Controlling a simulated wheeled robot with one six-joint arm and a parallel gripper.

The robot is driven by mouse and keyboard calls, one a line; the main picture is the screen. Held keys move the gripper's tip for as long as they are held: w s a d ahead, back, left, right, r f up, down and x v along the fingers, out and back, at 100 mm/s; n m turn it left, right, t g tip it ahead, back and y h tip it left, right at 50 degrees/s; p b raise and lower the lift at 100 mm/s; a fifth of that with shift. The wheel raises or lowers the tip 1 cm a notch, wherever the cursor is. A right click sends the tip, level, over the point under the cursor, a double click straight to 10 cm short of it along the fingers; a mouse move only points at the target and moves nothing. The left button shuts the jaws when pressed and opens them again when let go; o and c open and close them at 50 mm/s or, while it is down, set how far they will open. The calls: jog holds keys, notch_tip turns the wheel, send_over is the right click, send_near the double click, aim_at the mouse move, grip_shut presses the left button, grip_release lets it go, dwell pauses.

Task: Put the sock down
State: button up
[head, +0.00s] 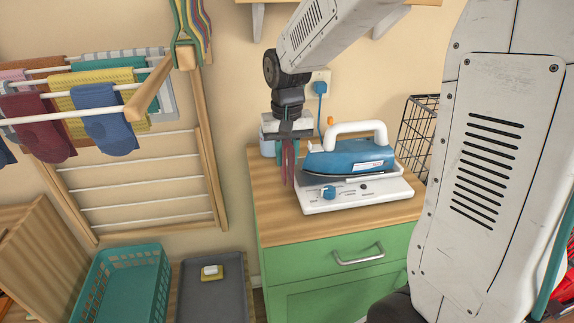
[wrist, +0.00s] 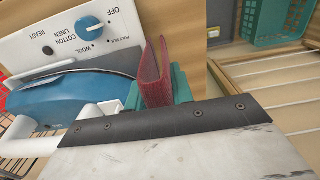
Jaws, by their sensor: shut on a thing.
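A dark red sock (head: 289,165) hangs from my gripper (head: 290,146), which points down over the left part of the wooden countertop (head: 275,215). The sock also shows in the wrist view (wrist: 156,78), folded upright between the teal finger pads (wrist: 178,88), which are shut on it. It is just left of the blue iron (head: 348,158). I cannot tell whether the sock's lower end touches the countertop.
The iron rests on a white base (head: 360,197) with a dial. A drying rack (head: 140,95) with several socks stands at the left. A teal basket (head: 122,285) and a grey tray (head: 212,295) are on the floor. The countertop's front left is clear.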

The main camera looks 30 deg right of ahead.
jog(key=shift+w+d+f, duration=0.1)
jog(key=shift+w+f, duration=0.05)
jog(key=shift+f, duration=0.75)
jog(key=shift+w+d+f, duration=0.1)
jog(key=shift+w+f, duration=0.05)
jog(key=shift+f, duration=0.75)
jog(key=shift+f, duration=0.1)
jog(key=o, duration=1)
jog(key=shift+c, duration=0.2)
